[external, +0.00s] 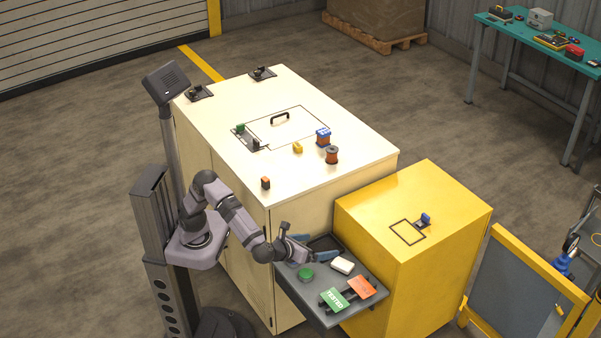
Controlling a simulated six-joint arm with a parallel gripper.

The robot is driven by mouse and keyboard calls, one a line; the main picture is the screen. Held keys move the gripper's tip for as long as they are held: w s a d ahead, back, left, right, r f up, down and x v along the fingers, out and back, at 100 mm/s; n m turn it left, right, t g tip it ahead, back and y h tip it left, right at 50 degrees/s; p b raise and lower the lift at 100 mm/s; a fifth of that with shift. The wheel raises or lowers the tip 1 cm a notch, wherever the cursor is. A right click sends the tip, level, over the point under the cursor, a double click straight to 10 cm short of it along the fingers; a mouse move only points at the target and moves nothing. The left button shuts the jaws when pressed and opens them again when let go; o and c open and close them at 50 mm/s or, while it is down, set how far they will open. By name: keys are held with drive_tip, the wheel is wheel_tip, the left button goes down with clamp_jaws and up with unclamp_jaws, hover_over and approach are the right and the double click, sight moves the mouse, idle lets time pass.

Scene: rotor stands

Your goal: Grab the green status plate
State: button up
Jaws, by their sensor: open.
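The green status plate (334,300), with white lettering that reads TESTED, stands tilted in a dark holder on the grey tray (320,318), near its front edge. An orange plate (361,287) is beside it on the right. My gripper (318,246) is open above the back of the tray, with nothing visible between its blue-grey fingers. It is behind the green plate and apart from it.
A cream cabinet (345,172) rises behind the tray. A yellow cabinet (455,200) stands close on the right.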

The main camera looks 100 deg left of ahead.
drive_tip(key=w+d+m+t+b, duration=0.2)
drive_tip(key=w+d+m+t, duration=0.1)
drive_tip(key=d, duration=0.3)
approach(335, 299)
drive_tip(key=shift+w+a+f+y, duration=0.15)
drive_tip(key=shift+w+a+f, duration=0.15)
drive_tip(key=shift+w, duration=0.25)
drive_tip(key=shift+w+a+f+y, duration=0.15)
drive_tip(key=shift+w+a+f, duration=0.05)
drive_tip(key=shift+w+f, duration=0.3)
drive_tip(key=shift+a+r+p+x, duration=0.15)
drive_tip(key=shift+p+x, duration=0.15)
drive_tip(key=shift+x, duration=1.2)
drive_tip(key=shift+a+r+p+x, duration=0.15)
drive_tip(key=shift+p+x, duration=0.15)
drive_tip(key=shift+x, duration=1.2)
drive_tip(key=shift+w+a+f, duration=0.25)
drive_tip(key=shift+w+a, duration=0.05)
drive_tip(key=shift+w, duration=0.1)
drive_tip(key=c, duration=0.9)
